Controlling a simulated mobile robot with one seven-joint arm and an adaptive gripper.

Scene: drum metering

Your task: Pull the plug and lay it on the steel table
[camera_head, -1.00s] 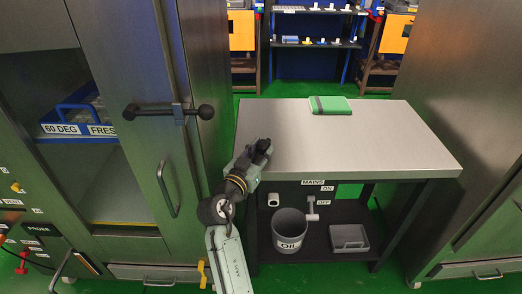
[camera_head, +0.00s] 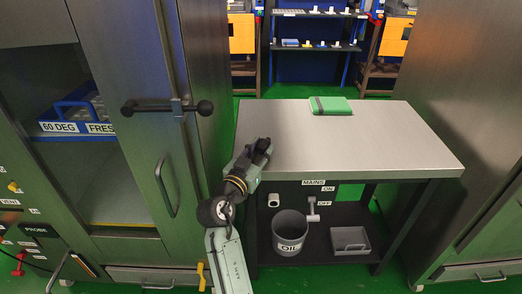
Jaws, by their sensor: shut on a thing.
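The steel table (camera_head: 350,145) stands right of centre, its pale top mostly bare. My gripper (camera_head: 263,146) is over the table's left edge, shut on a small dark piece that I take to be the plug. The fingers and the dark piece blend together, so its shape is unclear. I cannot tell whether it touches the tabletop. A pale round fitting (camera_head: 274,200) sits below the tabletop at the left, near the MAINS label (camera_head: 313,183) and a grey switch lever (camera_head: 313,208).
A green case (camera_head: 330,106) lies at the table's back edge. An OIL bucket (camera_head: 290,232) and a grey tray (camera_head: 350,240) are on the lower shelf. A tall steel cabinet (camera_head: 140,190) with a black-knobbed handle (camera_head: 168,107) stands close at left. Another cabinet (camera_head: 470,130) stands at right.

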